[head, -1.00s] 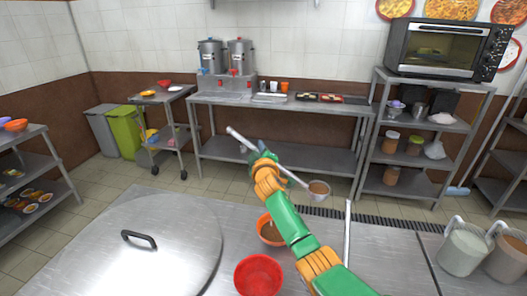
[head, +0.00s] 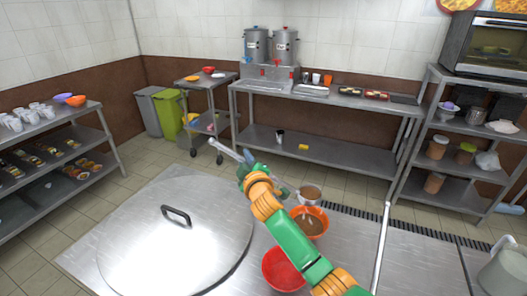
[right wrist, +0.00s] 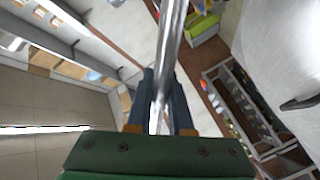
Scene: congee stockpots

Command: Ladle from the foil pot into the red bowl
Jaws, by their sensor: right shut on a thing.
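My right gripper (head: 248,165) is shut on the ladle's silver handle (head: 222,148). The handle also runs between the fingers in the right wrist view (right wrist: 165,75). The ladle's cup (head: 309,193) holds something brown and appears just above the far rim of an orange bowl (head: 323,216). That bowl has brown contents with pale pieces. The red bowl (head: 283,270) sits nearer, partly hidden by my right arm, and its visible inside looks empty. A big round metal lid (head: 150,240) with a black handle lies left of the bowls. I cannot make out a foil pot. My left gripper is out of view.
A metal pot (head: 505,272) stands at the right edge. A back table (head: 330,100) carries two steel dispensers (head: 270,48) and trays. Shelves stand at left (head: 55,140) and right (head: 460,130). Bare steel counter shows right of the orange bowl.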

